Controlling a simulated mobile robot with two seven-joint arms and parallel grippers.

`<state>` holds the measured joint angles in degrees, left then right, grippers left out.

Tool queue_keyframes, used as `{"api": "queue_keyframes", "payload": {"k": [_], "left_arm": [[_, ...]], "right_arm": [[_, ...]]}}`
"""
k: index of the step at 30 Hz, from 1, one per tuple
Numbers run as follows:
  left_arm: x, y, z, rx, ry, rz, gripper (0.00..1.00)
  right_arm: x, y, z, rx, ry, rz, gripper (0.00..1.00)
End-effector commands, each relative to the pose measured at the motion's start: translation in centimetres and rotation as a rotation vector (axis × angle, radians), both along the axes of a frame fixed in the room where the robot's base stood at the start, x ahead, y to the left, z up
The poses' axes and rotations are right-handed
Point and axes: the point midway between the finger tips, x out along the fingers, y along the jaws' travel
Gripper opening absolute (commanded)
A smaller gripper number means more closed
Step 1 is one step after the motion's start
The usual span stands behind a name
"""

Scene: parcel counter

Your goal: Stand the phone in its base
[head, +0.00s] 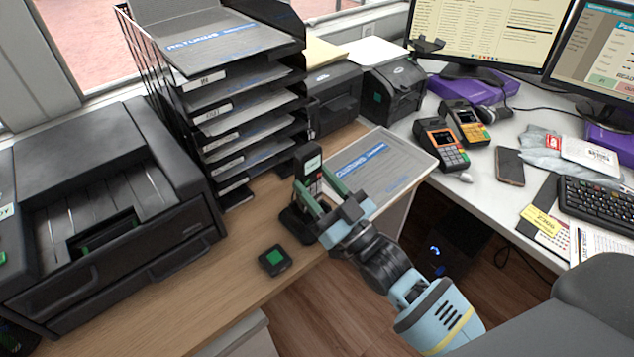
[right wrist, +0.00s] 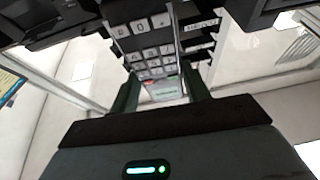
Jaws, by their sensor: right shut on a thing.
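The phone (head: 309,163) is a dark cordless handset with a small pale screen, held upright. My right gripper (head: 319,188) is shut on it, with a green finger on either side. In the right wrist view the phone's keypad (right wrist: 152,48) shows between the fingers (right wrist: 168,95). The black base (head: 293,222) stands on the wooden counter directly below the phone. The phone's lower end is partly hidden by the gripper, so I cannot tell whether it touches the base. My left gripper is not in view.
A small black box with a green top (head: 275,259) lies in front of the base. A black tray rack (head: 225,110) stands behind, a printer (head: 110,200) at the left.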

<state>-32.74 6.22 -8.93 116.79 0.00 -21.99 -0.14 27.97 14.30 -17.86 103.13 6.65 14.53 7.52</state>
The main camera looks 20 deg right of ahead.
Motion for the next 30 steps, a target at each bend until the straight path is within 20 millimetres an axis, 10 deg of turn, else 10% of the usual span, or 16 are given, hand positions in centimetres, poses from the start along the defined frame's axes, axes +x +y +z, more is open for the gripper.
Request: {"api": "queue_keyframes", "payload": {"k": [30], "left_arm": [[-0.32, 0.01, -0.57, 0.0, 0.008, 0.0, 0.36]], "right_arm": [[0.01, 0.01, -1.02, 0.001, -0.003, 0.0, 0.15]]}}
